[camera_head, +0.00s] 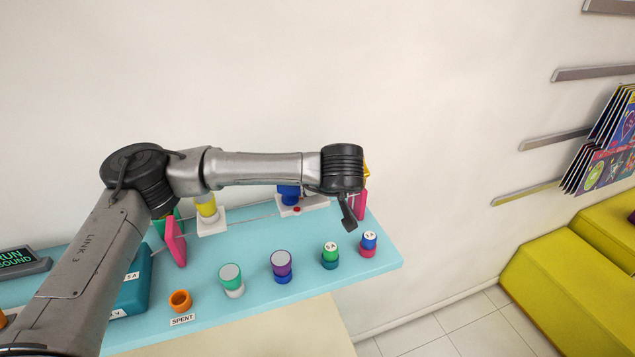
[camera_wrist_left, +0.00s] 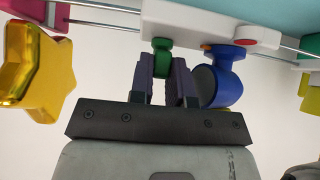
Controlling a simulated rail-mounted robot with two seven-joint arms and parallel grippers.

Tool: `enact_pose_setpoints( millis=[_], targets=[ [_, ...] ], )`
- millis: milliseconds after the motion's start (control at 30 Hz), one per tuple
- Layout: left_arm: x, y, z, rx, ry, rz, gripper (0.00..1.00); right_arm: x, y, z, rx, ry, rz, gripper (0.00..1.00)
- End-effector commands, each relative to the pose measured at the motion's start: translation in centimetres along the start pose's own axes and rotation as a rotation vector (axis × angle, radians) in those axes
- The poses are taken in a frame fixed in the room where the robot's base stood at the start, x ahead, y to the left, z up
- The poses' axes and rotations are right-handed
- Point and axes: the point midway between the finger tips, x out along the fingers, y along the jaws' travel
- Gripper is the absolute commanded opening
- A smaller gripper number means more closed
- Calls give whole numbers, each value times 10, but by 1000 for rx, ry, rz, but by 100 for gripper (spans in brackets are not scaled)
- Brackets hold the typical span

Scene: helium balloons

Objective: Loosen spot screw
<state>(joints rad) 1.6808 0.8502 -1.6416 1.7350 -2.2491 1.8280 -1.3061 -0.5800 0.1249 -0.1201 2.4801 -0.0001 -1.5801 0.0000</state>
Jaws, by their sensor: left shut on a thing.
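A small green screw (camera_wrist_left: 162,62) sticks out of a white sliding block (camera_wrist_left: 190,22) in the left wrist view. A blue spot lamp (camera_wrist_left: 222,86) is mounted on the same block, right beside the fingers. My left gripper (camera_wrist_left: 161,76) has its two dark fingers on either side of the screw and is shut on it. In the head view the blue lamp (camera_head: 289,191) and white block (camera_head: 312,203) show partly behind my left arm. The screw and fingertips are hidden there by the wrist. My right gripper is in neither view.
Thin metal rails (camera_wrist_left: 100,8) carry the block. A gold star (camera_wrist_left: 38,62) and pink end piece (camera_head: 361,203) stand close by. A yellow lamp (camera_head: 207,207) is farther left. Several coloured canisters, including a purple one (camera_head: 281,264), line the blue shelf (camera_head: 335,268) front.

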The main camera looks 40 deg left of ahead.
Motion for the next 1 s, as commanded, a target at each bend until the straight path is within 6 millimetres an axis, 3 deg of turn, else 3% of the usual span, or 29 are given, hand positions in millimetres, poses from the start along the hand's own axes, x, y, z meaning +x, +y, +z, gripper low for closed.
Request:
enact_pose_setpoints(
  millis=[300,700,1000],
  targets=[
    [-1,5,-1,-132,-1,-133,0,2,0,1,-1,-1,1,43],
    [-3,9,-4,-300,-1,-302,0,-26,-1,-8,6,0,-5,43],
    [0,10,-3,-356,-1,-355,0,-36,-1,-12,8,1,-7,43]
  ],
)
